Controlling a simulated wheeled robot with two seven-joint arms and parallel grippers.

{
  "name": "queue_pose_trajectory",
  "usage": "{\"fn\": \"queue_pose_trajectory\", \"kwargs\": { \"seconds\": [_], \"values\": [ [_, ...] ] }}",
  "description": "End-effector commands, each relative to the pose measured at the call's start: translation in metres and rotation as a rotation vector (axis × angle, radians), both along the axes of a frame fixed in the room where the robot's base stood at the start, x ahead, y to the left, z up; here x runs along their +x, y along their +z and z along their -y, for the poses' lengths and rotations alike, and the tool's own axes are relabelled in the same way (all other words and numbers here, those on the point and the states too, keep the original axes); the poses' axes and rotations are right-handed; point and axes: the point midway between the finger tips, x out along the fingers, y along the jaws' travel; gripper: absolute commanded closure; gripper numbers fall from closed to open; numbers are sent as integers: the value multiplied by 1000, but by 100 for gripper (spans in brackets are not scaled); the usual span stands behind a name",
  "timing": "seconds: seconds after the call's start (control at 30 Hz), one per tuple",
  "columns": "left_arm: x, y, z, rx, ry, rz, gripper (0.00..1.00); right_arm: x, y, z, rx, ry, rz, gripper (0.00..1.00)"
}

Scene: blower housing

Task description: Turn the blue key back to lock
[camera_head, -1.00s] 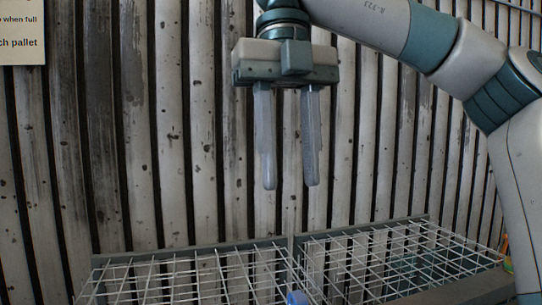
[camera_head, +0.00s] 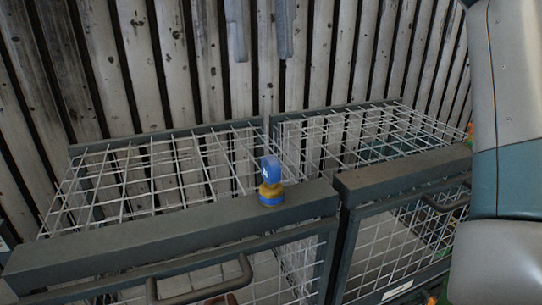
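The blue key (camera_head: 271,168) stands upright in a brass lock (camera_head: 271,190) with a blue band, on top of the dark front beam of the left wire cage. My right gripper (camera_head: 262,52) shows only as two grey fingers at the top edge of the picture, above the key and apart from it. The fingers point down, stand apart, and have nothing between them. Its palm is out of the picture. My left gripper is not in view.
The left wire cage (camera_head: 120,238) and the right wire cage (camera_head: 400,168) stand side by side with mesh tops. A handle (camera_head: 205,290) sits on the left cage's front. A slatted wall (camera_head: 170,60) rises behind. My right arm fills the right edge.

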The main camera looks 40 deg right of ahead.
Motion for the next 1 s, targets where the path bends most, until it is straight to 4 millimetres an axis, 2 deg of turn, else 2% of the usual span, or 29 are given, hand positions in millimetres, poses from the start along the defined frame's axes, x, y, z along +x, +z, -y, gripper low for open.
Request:
{"fn": "queue_pose_trajectory", "kwargs": {
  "seconds": [0.3, 0.53, 0.77, 1.0],
  "values": [
    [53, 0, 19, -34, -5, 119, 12, -4, -30, -1, 0, 2, -1, 65],
    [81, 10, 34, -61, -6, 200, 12, -8, -52, -1, -1, 1, 1, 65],
    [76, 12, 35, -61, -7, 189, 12, -14, -88, -1, -1, -1, 1, 65],
    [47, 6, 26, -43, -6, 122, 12, -19, -126, -2, -1, -1, 0, 65]
  ]
}}
